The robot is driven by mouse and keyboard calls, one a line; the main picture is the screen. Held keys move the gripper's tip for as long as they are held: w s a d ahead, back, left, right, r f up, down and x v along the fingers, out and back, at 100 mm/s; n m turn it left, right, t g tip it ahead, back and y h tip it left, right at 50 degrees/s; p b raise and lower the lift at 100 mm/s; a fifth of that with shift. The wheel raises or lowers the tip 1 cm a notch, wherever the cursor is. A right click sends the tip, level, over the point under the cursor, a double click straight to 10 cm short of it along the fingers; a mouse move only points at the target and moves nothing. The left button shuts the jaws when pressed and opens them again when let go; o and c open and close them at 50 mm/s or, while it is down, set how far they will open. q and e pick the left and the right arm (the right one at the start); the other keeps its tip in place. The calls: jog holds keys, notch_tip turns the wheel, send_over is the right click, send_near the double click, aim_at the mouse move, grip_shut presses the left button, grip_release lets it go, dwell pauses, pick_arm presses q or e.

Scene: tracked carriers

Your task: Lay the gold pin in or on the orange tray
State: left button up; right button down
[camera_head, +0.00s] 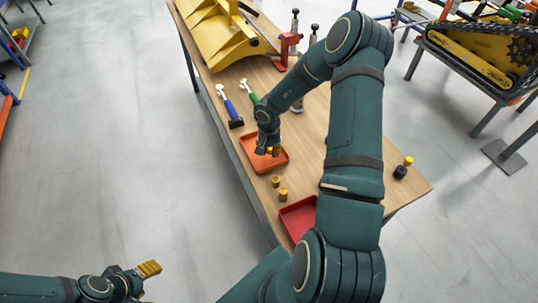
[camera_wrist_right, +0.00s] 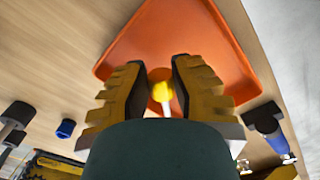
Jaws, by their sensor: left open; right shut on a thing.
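The orange tray (camera_head: 263,164) lies on the wooden table in the head view. In the right wrist view the tray (camera_wrist_right: 185,32) fills the area in front of the fingers. My right gripper (camera_head: 268,151) is over the tray, pointing down. In the right wrist view, its fingers (camera_wrist_right: 160,88) are shut on the gold pin (camera_wrist_right: 161,91), with the tray behind it. The gap between the pin and the tray floor is hard to judge. My left gripper (camera_head: 148,269) is open and empty at the lower left, away from the table.
Two small gold cylinders (camera_head: 283,194) stand on the table near the tray. A red tray (camera_head: 297,219) lies further down, partly hidden by my arm. Blue-handled (camera_head: 230,108) and green-handled tools lie beyond the orange tray. A yellow part (camera_head: 222,35) occupies the far end.

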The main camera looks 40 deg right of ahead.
notch_tip(320, 180, down, 2)
jog(key=shift+w+f, duration=0.1)
jog(key=shift+f, duration=0.15)
jog(key=c, duration=0.9)
grip_release()
jog(key=shift+f, duration=0.1)
jog(key=shift+c, duration=0.2)
notch_tip(320, 180, up, 12)
jog(key=shift+r+p, duration=0.15)
jog(key=shift+p, duration=1)
